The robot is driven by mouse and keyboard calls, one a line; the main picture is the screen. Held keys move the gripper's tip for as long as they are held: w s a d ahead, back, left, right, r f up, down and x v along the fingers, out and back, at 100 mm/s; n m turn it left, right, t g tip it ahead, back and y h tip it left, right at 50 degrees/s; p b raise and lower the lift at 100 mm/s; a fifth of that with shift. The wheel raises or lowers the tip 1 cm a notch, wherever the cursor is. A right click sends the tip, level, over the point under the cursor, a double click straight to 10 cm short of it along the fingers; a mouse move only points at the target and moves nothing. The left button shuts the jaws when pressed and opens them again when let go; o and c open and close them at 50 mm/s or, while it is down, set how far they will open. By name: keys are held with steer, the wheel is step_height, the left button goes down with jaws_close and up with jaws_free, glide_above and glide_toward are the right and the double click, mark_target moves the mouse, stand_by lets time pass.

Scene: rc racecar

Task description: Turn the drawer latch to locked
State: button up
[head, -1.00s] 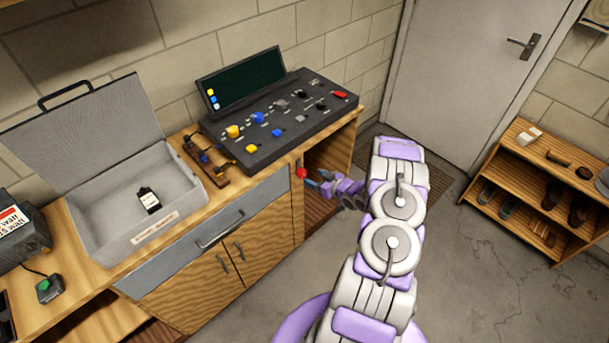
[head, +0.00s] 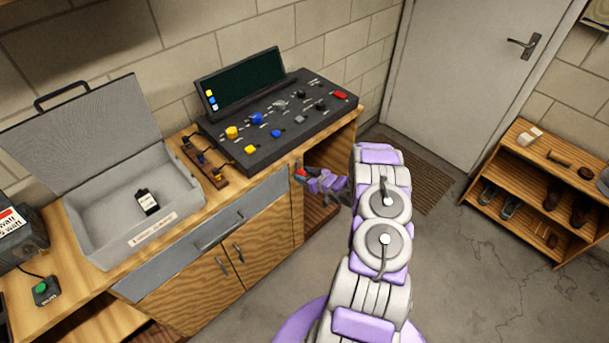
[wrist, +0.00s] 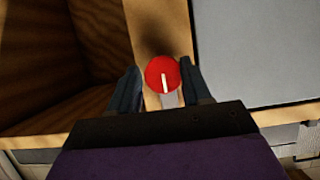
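The drawer latch (wrist: 160,72) is a round red knob with a white line on it, mounted on the wooden cabinet frame. In the wrist view the line runs nearly up and down. My gripper (wrist: 163,84) is open, with one dark finger on each side of the knob.
A dark control console (head: 290,118) stands on the bench above the latch. An open grey case (head: 100,247) sits to the left. An open cubby (wrist: 60,62) is beside the latch. A shoe rack (head: 540,185) stands at the right, with clear floor between.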

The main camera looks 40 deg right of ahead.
steer(key=shift+a, duration=0.25)
steer(key=shift+c, duration=1.4)
steer(key=shift+r, duration=0.1)
steer(key=c, duration=0.4)
steer(key=shift+n, duration=0.3)
steer(key=shift+s+a+f+n+t+h+b, duration=0.15)
steer(key=shift+n+t+h, duration=0.45)
steer(key=shift+n+h, duration=1.05)
steer(key=shift+w+a+f+n+t+h+b, duration=0.1)
steer(key=shift+a+f+n+t+h+b, duration=0.35)
steer(key=shift+n, duration=2.15)
steer(key=shift+s+d+n+t+h+p, duration=0.1)
steer(key=shift+n+t+h, duration=0.65)
steer(key=shift+n+h, duration=1)
steer(key=shift+f+n+y, duration=0.1)
steer(key=shift+n+y, duration=0.35)
steer(key=shift+n, duration=0.15)
